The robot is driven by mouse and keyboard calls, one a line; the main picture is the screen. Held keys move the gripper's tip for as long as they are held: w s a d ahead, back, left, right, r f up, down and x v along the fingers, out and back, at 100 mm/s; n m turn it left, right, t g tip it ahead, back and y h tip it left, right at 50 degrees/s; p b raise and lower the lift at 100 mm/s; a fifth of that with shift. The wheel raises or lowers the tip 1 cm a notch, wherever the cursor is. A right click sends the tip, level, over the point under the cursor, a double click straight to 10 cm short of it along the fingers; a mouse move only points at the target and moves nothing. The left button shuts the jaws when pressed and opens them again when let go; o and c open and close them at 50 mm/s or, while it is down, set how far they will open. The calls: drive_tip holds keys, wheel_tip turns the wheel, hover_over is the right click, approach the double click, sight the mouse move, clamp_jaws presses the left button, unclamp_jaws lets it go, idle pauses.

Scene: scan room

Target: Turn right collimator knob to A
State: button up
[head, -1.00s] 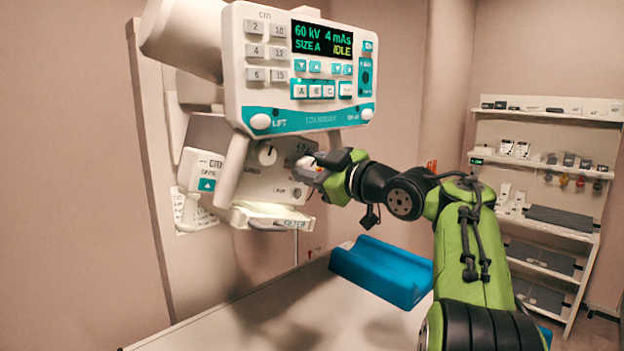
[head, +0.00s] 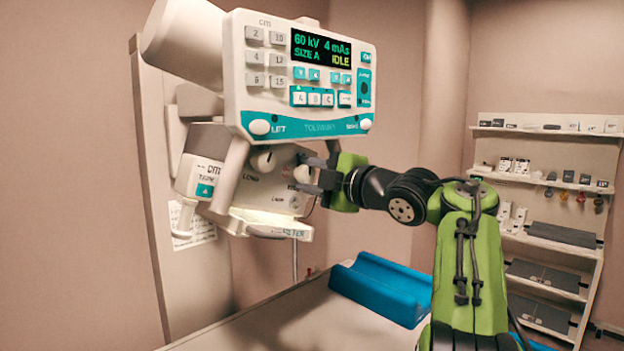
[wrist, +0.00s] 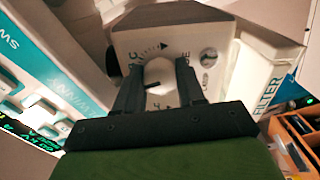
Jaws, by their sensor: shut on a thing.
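The right collimator knob (head: 302,173) is a pale round knob on the white collimator face, below the control panel. In the wrist view the knob (wrist: 158,75) sits between my two dark fingers, with a short black pointer line on it toward the left. Letters and tick marks are printed around it, partly hidden by the fingers; I cannot tell which letter the pointer meets. My gripper (head: 312,178) is shut on this knob, and its fingers also show in the wrist view (wrist: 158,90). The left collimator knob (head: 264,159) is free.
The control panel (head: 308,85) hangs just above my gripper and reads SIZE A, IDLE. A filter tray (head: 270,228) juts out below the knobs. The table (head: 290,318) holds a blue cradle (head: 380,288). A shelf unit (head: 545,190) stands at the right.

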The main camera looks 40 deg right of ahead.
drive_tip(key=shift+n, duration=0.3)
drive_tip(key=o, duration=1)
drive_tip(key=shift+o, duration=0.2)
drive_tip(key=shift+s, duration=0.1)
drive_tip(key=s+d+b, duration=0.2)
drive_tip(key=s, duration=1.3)
drive_tip(key=shift+s, duration=0.25)
